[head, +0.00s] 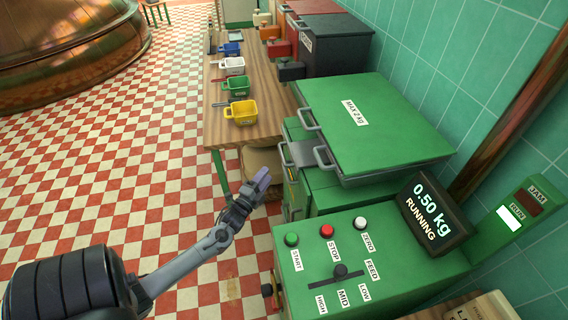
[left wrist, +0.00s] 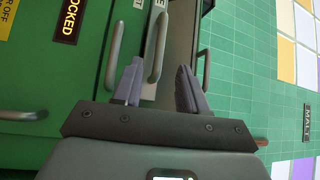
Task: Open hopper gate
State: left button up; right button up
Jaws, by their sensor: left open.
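The green hopper (head: 385,120) has a lid labelled "MAX 2 kg" and stands against the tiled wall. A grey plate with a bar handle (head: 321,157), which looks like the gate, sticks out of its left side, below the lid's handle (head: 309,119). My left gripper (head: 262,186) is open and empty, to the left of the plate and lower in the picture. In the left wrist view, a pale bar handle (left wrist: 157,48) shows beyond the gap between the open fingers (left wrist: 158,90), nearer the left finger. A cut-off label ending in "E" is beside it. My right gripper is not in view.
The green control panel (head: 350,265) has buttons and a lever; its display (head: 433,212) reads 0.50 kg, RUNNING. The RUN lamp (head: 509,217) is lit. A wooden bench (head: 222,130) holds several coloured scoops. Another bar handle (left wrist: 115,55) is left of the fingers. Checkered floor lies clear at left.

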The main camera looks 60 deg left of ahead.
pick_arm(q)
jog(key=x, duration=1)
jog(key=shift+w, duration=0.3)
jog(key=shift+a+r, duration=0.1)
jog(key=shift+r, duration=0.05)
grip_shut()
